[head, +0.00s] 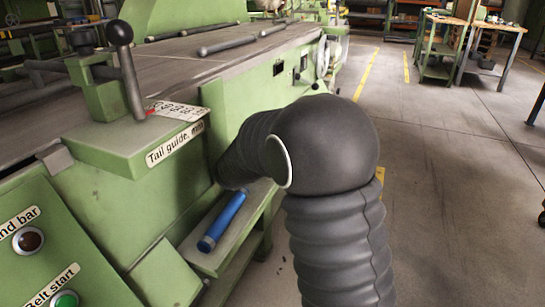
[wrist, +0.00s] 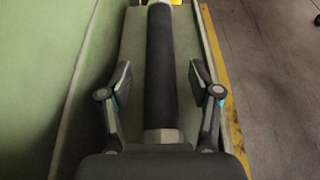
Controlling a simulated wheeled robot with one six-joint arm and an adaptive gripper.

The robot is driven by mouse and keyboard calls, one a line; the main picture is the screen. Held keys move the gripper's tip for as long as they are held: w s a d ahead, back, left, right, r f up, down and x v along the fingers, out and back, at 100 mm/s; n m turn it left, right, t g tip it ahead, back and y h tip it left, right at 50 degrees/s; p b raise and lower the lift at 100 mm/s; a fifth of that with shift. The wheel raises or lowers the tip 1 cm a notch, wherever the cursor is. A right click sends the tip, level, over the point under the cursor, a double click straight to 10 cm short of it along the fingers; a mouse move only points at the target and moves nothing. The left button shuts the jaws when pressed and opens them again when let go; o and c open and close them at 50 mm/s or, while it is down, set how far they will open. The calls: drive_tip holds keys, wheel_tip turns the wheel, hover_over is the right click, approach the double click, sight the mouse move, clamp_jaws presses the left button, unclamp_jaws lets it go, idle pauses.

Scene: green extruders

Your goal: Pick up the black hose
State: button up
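In the wrist view the black hose (wrist: 160,75) lies lengthwise on a narrow pale green shelf (wrist: 131,55). It is a straight dark tube with a silver-grey fitting at its near end. My gripper (wrist: 159,72) is open, with one finger on each side of the hose and a gap on both sides. How far the fingers are above the shelf is hard to tell. In the head view I do not see the hose or my gripper; my dark ribbed arm covers that area.
A blue tube (head: 222,220) lies on the low green shelf (head: 243,240) beside the green machine (head: 235,95). Several grey tubes (head: 226,45) lie on the machine top. A black-knobbed lever (head: 127,70) stands at left. The grey floor (head: 450,170) at right is mostly clear.

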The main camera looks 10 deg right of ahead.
clamp_jaws()
